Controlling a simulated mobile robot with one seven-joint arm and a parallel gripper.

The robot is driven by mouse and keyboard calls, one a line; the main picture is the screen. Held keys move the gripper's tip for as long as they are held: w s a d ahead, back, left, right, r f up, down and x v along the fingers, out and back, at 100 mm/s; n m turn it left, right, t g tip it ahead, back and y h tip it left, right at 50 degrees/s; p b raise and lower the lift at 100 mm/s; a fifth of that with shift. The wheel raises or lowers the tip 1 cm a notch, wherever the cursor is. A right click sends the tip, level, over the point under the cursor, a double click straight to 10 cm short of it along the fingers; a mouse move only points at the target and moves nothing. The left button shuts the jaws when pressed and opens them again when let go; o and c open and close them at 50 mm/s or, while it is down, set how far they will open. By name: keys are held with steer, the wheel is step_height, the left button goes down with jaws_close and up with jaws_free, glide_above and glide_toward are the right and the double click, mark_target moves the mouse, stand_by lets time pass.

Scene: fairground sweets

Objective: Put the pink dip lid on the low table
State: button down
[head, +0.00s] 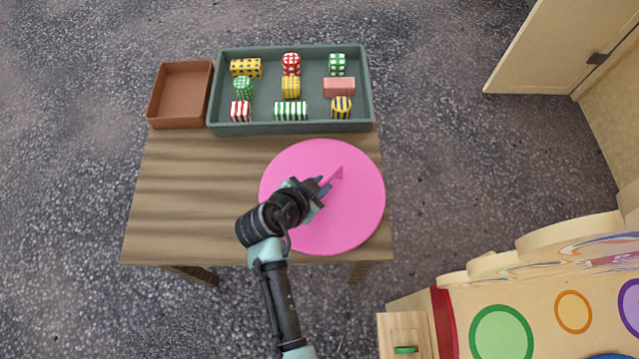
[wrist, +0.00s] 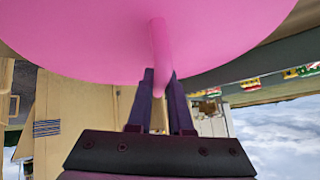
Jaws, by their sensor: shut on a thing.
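The pink dip lid (head: 350,215) is a large flat round disc with a raised pink handle (head: 332,180). In the head view it appears over the right front part of the low wooden table (head: 190,190). I cannot tell whether it touches the tabletop. My gripper (head: 322,187) is shut on the lid's handle. In the wrist view the lid (wrist: 90,40) fills the top and its handle (wrist: 158,50) runs down between my gripper's fingertips (wrist: 160,80).
A green tray (head: 215,95) with several patterned sweets stands along the table's back. An empty brown tray (head: 180,123) is left of it. The table's left front is clear. A painted wooden stall (head: 460,300) is at lower right, with an open door panel (head: 540,50) at upper right.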

steer(key=shift+w, duration=0.1)
steer(key=c, duration=0.8)
jaws_free()
steer(key=shift+c, duration=0.2)
steer(key=shift+r, duration=0.15)
steer(key=p+v, duration=0.3)
steer(key=v, duration=0.9)
